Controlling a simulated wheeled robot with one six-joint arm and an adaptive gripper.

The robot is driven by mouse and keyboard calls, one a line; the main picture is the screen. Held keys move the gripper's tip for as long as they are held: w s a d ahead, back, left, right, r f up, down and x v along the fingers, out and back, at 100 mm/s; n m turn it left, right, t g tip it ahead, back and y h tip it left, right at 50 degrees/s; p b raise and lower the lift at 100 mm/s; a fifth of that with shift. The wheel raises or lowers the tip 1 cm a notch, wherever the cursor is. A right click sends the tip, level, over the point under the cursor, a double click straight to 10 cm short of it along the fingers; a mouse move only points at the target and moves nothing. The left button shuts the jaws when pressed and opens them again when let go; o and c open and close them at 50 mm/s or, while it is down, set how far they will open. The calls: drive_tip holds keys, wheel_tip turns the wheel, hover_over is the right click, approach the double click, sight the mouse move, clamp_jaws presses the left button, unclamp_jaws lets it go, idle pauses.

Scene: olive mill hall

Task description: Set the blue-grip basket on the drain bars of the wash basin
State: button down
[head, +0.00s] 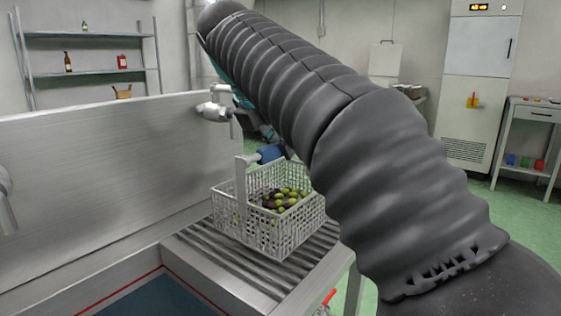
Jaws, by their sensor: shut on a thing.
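The basket (262,232) is a light grey mesh crate with green and dark olives in it, upright, with a raised handle carrying a blue grip (268,154). It is over the dark drain bars (215,255) at the right end of the steel wash basin (125,262). Its base looks on or very close to the bars; I cannot tell if it touches. My gripper (272,143) is at the handle's top, shut on the blue grip. My arm hides most of the gripper and the handle's right side.
A tap (215,108) sticks out from the tall steel backsplash (100,165), just left of the gripper. Blue water with a red line around it shows at the lower left. Behind are a wall shelf (90,72), a tall white cabinet (478,85) and open green floor.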

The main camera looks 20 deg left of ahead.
sight(260, 148)
drive_tip(key=shift+f+b, duration=0.3)
drive_tip(key=shift+f, duration=0.95)
drive_tip(key=c, duration=1.1)
unclamp_jaws()
drive_tip(key=shift+f, duration=0.1)
drive_tip(key=shift+c, duration=0.2)
drive_tip(key=shift+s+r, duration=0.1)
drive_tip(key=shift+r, duration=0.3)
drive_tip(key=p+v, duration=0.2)
drive_tip(key=v, duration=0.7)
drive_tip(key=shift+s+a+r, duration=0.15)
drive_tip(key=shift+s, duration=0.1)
drive_tip(key=shift+v, duration=0.95)
